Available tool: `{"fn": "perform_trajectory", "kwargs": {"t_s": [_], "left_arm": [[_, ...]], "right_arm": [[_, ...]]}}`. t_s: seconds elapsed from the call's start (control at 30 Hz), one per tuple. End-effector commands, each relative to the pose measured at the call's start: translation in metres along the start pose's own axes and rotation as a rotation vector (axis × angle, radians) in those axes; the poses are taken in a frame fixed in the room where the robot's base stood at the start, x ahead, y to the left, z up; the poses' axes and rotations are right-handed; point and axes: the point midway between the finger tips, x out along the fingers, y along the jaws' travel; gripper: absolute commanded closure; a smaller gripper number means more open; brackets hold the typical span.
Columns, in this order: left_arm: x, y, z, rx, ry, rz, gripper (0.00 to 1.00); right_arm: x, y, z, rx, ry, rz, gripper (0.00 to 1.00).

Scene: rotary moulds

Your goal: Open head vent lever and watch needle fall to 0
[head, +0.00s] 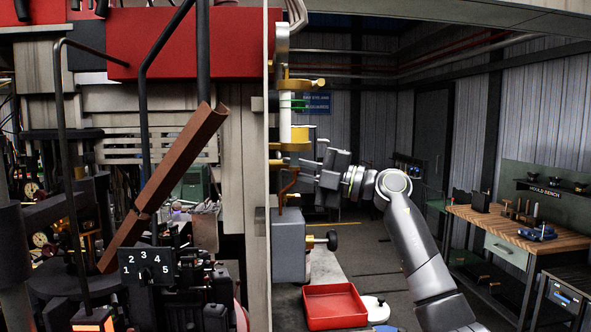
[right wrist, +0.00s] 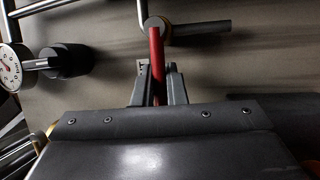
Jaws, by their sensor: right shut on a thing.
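My right gripper (head: 300,172) reaches in from the right to the side of the machine, at the foot of a pale upright tube. In the right wrist view my right gripper (right wrist: 151,88) is shut on a red lever (right wrist: 156,62). The lever runs up between the fingers to a round grey pivot beside a dark horizontal cylinder. A white-faced gauge (right wrist: 10,68) shows at the left edge, partly cut off; its needle is too small to read. In the head view my gripper hides most of the lever. My left gripper is not in view.
A red tray (head: 334,306) and a white round-lidded item (head: 376,308) sit below my right arm. A grey box with a black knob (head: 332,240) is under the gripper. A wooden workbench (head: 510,228) stands at right. A numbered plate (head: 146,264) is at left.

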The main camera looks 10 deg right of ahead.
Motion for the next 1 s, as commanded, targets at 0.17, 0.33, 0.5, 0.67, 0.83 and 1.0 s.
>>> {"fn": "perform_trajectory", "kwargs": {"t_s": [0.17, 0.33, 0.5, 0.67, 0.83, 1.0], "left_arm": [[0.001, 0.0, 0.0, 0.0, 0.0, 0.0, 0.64], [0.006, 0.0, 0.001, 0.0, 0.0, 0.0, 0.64], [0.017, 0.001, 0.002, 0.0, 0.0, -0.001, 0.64], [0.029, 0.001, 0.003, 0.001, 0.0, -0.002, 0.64], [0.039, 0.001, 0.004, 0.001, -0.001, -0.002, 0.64], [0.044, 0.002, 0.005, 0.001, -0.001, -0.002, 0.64]], "right_arm": [[0.0, 0.0, 0.0, -0.002, 0.001, 0.001, 1.0], [-0.001, -0.004, 0.0, -0.03, 0.008, 0.013, 1.0], [-0.001, -0.01, 0.001, -0.106, 0.024, 0.046, 1.0], [-0.002, -0.016, 0.003, -0.212, 0.047, 0.09, 1.0], [-0.002, -0.021, 0.005, -0.327, 0.072, 0.138, 1.0], [-0.002, -0.025, 0.007, -0.428, 0.094, 0.179, 1.0]]}}
